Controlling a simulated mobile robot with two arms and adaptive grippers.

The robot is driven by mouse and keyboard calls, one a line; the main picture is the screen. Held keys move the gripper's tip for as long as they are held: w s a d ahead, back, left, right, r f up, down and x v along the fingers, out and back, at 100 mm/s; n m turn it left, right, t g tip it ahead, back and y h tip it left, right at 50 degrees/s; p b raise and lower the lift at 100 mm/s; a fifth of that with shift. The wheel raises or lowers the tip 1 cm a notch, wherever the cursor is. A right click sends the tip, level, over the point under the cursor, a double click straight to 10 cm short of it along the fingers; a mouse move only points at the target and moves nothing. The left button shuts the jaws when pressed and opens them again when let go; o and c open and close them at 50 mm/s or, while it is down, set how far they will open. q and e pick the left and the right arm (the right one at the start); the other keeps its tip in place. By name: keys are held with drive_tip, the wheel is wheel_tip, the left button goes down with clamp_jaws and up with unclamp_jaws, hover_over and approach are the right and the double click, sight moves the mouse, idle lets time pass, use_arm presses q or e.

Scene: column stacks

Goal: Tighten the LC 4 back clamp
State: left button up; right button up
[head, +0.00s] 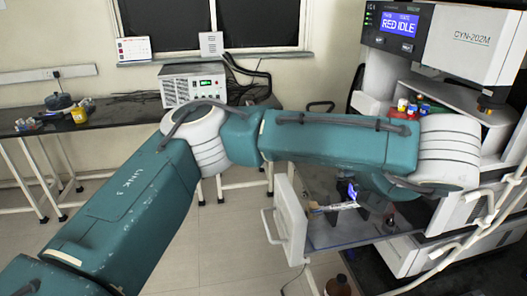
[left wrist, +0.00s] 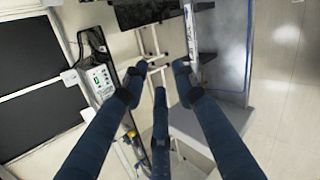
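My left arm reaches across the head view, and its wrist is at the right. My left gripper (head: 374,210) is partly hidden below the forearm, over the open white drawer-like unit (head: 289,222). In the left wrist view its dark blue fingers (left wrist: 158,84) are spread with nothing between them. A thin pale column-like piece (head: 336,206) with a small blue part (head: 352,192) lies just left of the gripper. A white strip with markings (left wrist: 190,42) stands beyond the right finger. I cannot make out the LC 4 back clamp. My right gripper is not in view.
The instrument (head: 397,25) reading "RED IDLE" stands at the upper right, with coloured caps (head: 412,108) below it. A brown bottle (head: 338,285) is low in front. A bench (head: 110,108) stands at the back left. Open floor lies between.

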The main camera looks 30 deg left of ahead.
use_arm(q)
drive_tip(key=w+a+n+g+y, duration=0.2)
drive_tip(key=a+n, duration=0.3)
drive_tip(key=a, duration=1.7)
drive_tip(key=shift+f+g, duration=0.35)
drive_tip(key=shift+g, duration=0.05)
drive_tip(key=shift+w+a, duration=0.1)
